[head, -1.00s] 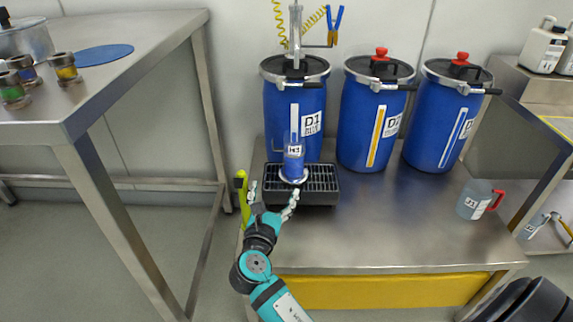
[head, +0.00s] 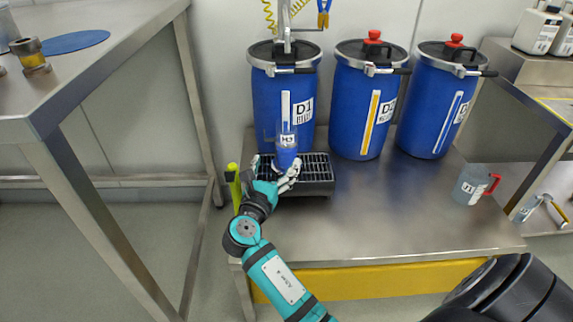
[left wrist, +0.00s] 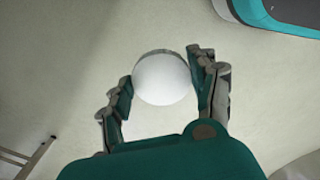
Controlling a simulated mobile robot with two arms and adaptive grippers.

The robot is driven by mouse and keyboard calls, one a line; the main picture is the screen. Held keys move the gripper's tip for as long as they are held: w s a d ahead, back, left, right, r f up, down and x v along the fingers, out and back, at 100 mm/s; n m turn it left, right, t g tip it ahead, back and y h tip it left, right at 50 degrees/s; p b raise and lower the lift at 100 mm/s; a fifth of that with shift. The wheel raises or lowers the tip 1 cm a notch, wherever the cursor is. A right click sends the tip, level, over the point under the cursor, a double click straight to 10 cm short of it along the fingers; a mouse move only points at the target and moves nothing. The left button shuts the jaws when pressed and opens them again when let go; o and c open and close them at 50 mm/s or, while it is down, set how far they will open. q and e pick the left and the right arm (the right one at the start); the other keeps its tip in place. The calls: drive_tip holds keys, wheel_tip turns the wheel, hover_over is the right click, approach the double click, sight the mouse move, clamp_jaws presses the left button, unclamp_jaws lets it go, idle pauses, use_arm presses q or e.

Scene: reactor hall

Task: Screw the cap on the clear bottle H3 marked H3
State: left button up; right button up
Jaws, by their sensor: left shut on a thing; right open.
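The clear bottle H3 (head: 287,152), with a white label and blue in its lower part, stands upright on the black drip tray (head: 318,188) before the left blue drum. My right gripper (head: 276,171) is open at the bottle's lower part, its fingers on either side; whether they touch it I cannot tell. The bottle's top is hard to make out against the drum. In the left wrist view my left gripper (left wrist: 165,85) is shut on a round white thing (left wrist: 163,80), which looks like a cap. My left gripper does not show in the head view.
Three blue drums (head: 368,115) stand along the back of the steel bench (head: 400,215). A yellow-green upright thing (head: 234,185) is close left of my right wrist. A jug with a red handle (head: 472,187) stands at right. The bench middle is clear.

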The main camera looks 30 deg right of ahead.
sight(284, 153)
use_arm(q)
drive_tip(key=shift+f+b, duration=0.3)
drive_tip(key=shift+f, duration=0.3)
use_arm(e)
drive_tip(key=shift+x, duration=1.15)
drive_tip(key=shift+w+d, duration=0.15)
drive_tip(key=b+x, duration=0.1)
drive_tip(key=x, duration=0.1)
drive_tip(key=b+x, duration=0.2)
drive_tip(key=shift+d, duration=0.5)
drive_tip(key=shift+w+d+r, duration=0.1)
drive_tip(key=shift+d+r, duration=0.05)
drive_tip(key=shift+d, duration=0.1)
use_arm(q)
wheel_tip(284, 153, down, 3)
drive_tip(key=shift+r, duration=0.1)
use_arm(e)
drive_tip(key=c, duration=1.6)
